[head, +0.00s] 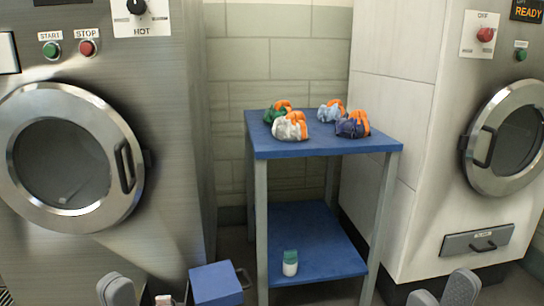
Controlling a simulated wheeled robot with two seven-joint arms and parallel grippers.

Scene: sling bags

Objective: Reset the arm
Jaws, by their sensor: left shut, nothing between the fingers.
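My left gripper (116,290) shows at the bottom edge, left of the middle, as one grey rounded shape. It is shut and empty, apart from everything on the table. My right gripper (442,293) is at the bottom edge on the right. Its two grey fingertips stand apart with a gap between them, and I see nothing in the gap. The lower parts of both are cut off by the frame. Both are in front of and below the blue table (268,151), well clear of its top.
Several small bags with orange parts, one white (289,128), sit on the table. A white-and-green bottle (290,264) stands on its lower shelf (318,262). Washing machines stand left (165,150) and right (425,190). A blue box (215,285) is near my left gripper.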

